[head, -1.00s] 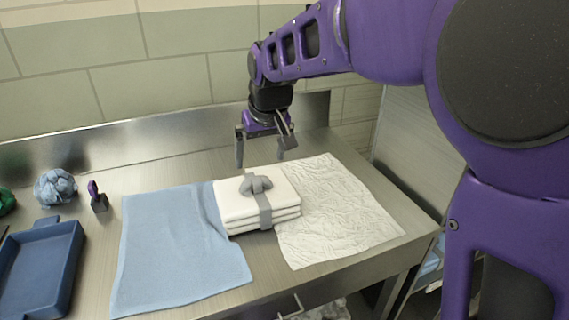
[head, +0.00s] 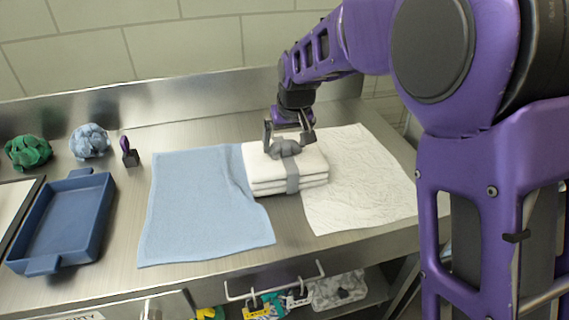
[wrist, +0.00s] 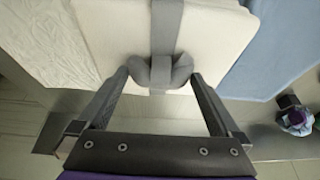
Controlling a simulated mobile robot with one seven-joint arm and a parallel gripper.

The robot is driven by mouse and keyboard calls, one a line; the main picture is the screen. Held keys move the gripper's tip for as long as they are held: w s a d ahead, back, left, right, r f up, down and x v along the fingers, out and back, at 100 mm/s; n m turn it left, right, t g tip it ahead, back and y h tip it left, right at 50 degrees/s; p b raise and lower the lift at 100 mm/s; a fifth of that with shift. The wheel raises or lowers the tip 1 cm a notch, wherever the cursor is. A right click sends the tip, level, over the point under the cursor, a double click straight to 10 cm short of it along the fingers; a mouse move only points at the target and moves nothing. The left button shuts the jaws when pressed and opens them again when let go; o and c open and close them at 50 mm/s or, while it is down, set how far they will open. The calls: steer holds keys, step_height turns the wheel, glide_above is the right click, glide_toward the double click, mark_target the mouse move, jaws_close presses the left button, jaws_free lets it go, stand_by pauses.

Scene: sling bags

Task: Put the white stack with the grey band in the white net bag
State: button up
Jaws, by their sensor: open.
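The white stack (head: 268,176) of folded cloth with a grey band (head: 292,178) and a grey knot (head: 284,149) on top lies across the inner edges of a blue cloth and a white cloth. My gripper (head: 289,142) is open, pointing down at the knot, with a finger on either side of it. In the wrist view the knot (wrist: 158,72) sits between the two fingertips (wrist: 158,74), with gaps at both sides. I cannot tell which thing, if any, is the white net bag; the crinkled white cloth (head: 362,180) lies flat to the right.
A blue cloth (head: 195,205) lies flat on the left. Further left are a blue tray (head: 62,225), a purple-handled brush (head: 129,153), a blue bundle (head: 90,141) and a green bundle (head: 28,152). A rail (head: 275,290) and a lower shelf with items are below the counter's front edge.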

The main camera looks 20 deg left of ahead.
jaws_close()
steer(key=shift+r, duration=0.1)
stand_by(0.4)
